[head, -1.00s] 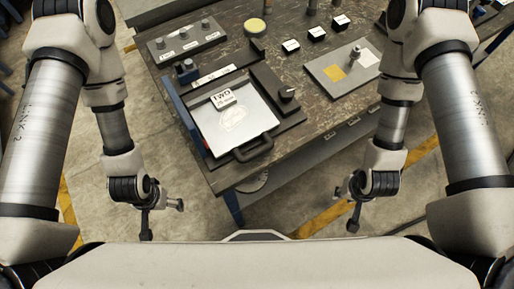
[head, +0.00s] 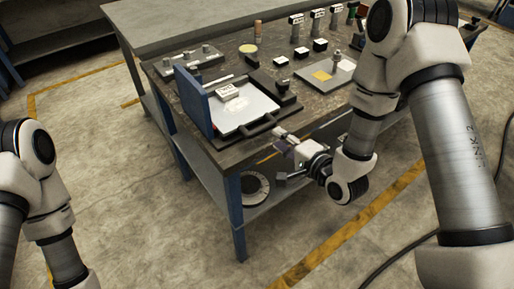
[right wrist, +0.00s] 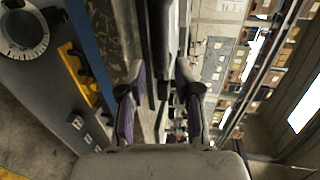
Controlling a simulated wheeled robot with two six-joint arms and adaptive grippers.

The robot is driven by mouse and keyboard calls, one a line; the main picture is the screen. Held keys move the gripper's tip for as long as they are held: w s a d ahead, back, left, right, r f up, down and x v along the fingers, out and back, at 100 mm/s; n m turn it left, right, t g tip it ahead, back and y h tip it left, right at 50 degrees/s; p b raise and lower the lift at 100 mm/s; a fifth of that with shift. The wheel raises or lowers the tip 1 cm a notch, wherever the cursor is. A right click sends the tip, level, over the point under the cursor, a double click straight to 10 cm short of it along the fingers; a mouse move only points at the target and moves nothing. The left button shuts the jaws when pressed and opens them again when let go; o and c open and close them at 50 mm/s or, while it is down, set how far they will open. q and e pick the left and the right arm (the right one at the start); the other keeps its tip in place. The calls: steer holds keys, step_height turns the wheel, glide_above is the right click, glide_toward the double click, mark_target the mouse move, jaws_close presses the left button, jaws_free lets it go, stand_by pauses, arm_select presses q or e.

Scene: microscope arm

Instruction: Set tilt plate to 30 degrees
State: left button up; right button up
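The tilt plate (head: 250,108) is a pale sheet with a dark front handle (head: 258,126), in a fixture on the workbench. It looks about flat; I cannot read its angle. A small white label block (head: 228,90) is at its back, and a dark knob block (head: 284,88) stands to its right. My right gripper (head: 281,161) is open in front of the bench edge, below and apart from the handle. In the right wrist view its two fingers are spread (right wrist: 160,92), with a dark bar beyond the gap, probably the handle. My left gripper is out of view.
A blue upright panel (head: 192,101) borders the plate's left side. A round dial (head: 255,188) sits on the lower shelf; it also shows in the right wrist view (right wrist: 24,32). A grey board (head: 327,75) with a yellow square lies to the right. Floor in front is clear.

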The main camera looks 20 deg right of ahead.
mark_target(266, 130)
steer(key=p+x, duration=0.1)
steer(key=x, duration=0.7)
steer(key=shift+d, duration=0.1)
steer(key=shift+r, duration=0.1)
jaws_close()
